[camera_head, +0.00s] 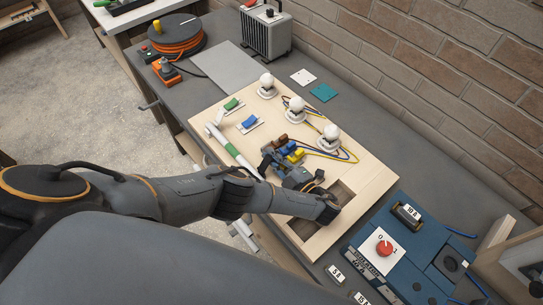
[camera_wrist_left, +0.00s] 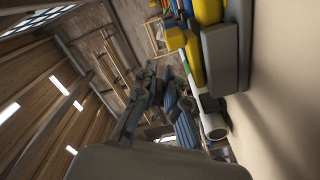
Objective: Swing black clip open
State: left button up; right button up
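A row of small coloured lever clips sits on the pale wooden board (camera_head: 365,178), near its middle. A brown clip (camera_head: 281,141), a blue clip (camera_head: 289,149) and a yellow clip (camera_head: 297,156) show; a yellow lever (camera_wrist_left: 192,55) is close in the left wrist view. My left gripper (camera_head: 269,162) is low over the board, right at the near side of this row. Dark parts overlap there, so I cannot separate the black clip from my fingers or see whether they touch or hold it. My right gripper is out of view.
A white rod with a green band (camera_head: 231,149) lies left of the row. Several bulbs (camera_head: 330,133) with wires stand behind it. A rectangular opening (camera_head: 340,192) is in the board's right part. A blue control box (camera_head: 407,250) with a red knob stands at the right.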

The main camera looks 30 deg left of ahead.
pick_arm(q)
jog(key=shift+o, duration=1.3)
jog(key=shift+s+n, duration=0.1)
jog(key=shift+n, duration=0.2)
